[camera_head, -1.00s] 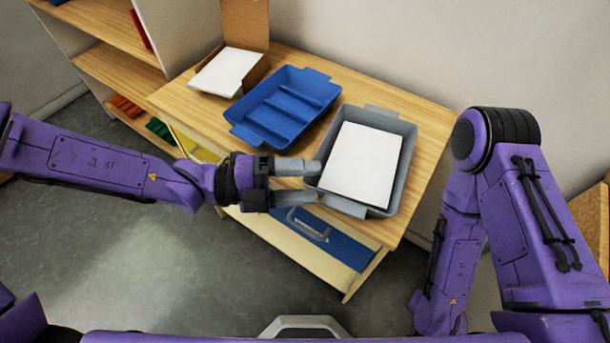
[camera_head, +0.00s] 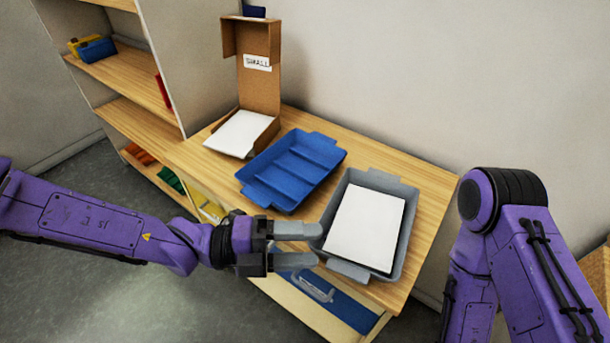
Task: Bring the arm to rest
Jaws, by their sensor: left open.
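My left arm (camera_head: 100,225) comes in from the left, and its gripper (camera_head: 296,246) is open with nothing between its fingers. The fingertips are beside the left edge of the grey tray (camera_head: 398,205); I cannot tell whether they touch it. A white paper stack (camera_head: 365,228) lies in the grey tray. My right arm (camera_head: 510,240) stands folded at the right, and its gripper is out of view.
A blue divided tray (camera_head: 292,168) sits on the wooden table (camera_head: 432,200). Behind it stands an open cardboard box (camera_head: 258,75) with white paper (camera_head: 238,132). A shelf unit (camera_head: 112,70) is at the far left. A blue drawer (camera_head: 345,308) is under the table.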

